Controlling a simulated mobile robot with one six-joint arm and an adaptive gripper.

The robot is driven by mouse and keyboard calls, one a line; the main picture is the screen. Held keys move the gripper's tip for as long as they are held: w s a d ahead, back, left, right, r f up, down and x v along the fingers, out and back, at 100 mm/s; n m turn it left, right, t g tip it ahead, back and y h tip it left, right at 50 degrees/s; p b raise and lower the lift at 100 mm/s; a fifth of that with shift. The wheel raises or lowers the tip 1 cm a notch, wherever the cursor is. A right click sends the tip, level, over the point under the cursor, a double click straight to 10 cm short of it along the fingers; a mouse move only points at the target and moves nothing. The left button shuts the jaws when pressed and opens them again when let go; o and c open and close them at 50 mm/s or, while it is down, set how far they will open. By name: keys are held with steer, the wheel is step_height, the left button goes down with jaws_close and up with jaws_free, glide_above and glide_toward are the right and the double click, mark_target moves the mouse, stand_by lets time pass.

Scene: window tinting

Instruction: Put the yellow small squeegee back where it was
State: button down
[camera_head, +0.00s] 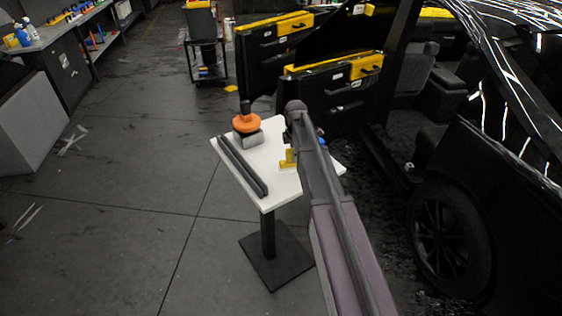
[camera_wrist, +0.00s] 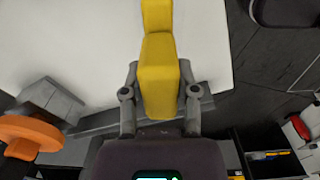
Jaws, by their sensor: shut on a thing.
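The yellow small squeegee (camera_wrist: 160,78) lies between the two fingers of my gripper (camera_wrist: 158,98) in the wrist view. The fingers are shut on its sides, and its narrower part points away from the gripper. In the head view part of the yellow squeegee (camera_head: 287,160) shows over the white table (camera_head: 284,191), left of my arm. My arm hides the rest of it and the fingers there. I cannot tell whether it touches the tabletop.
A long dark bar (camera_head: 243,166) lies along the table's left side. An orange-topped tool (camera_head: 246,123) stands by a grey block (camera_head: 249,139) at the back left. A small blue thing (camera_head: 322,141) shows right of my arm. A black car (camera_head: 500,170) stands close on the right.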

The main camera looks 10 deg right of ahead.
steer(key=shift+w+a+f, duration=0.1)
steer(key=shift+w+a, duration=0.15)
steer(key=shift+a, duration=0.35)
steer(key=shift+w+a, duration=0.3)
steer(key=shift+a, duration=0.25)
steer(key=shift+w+a+f, duration=0.1)
steer(key=shift+w+a, duration=0.15)
steer(key=shift+a, duration=0.35)
steer(key=shift+w+a+f+b, duration=0.15)
steer(key=shift+a+f+b, duration=0.15)
steer(key=shift+f+b, duration=0.65)
steer(key=shift+w+a+f+b, duration=0.1)
steer(key=shift+a+f+b, duration=0.15)
steer(key=shift+f+b, duration=0.7)
steer(key=shift+c, duration=1.8)
jaws_free()
steer(key=shift+r, duration=0.15)
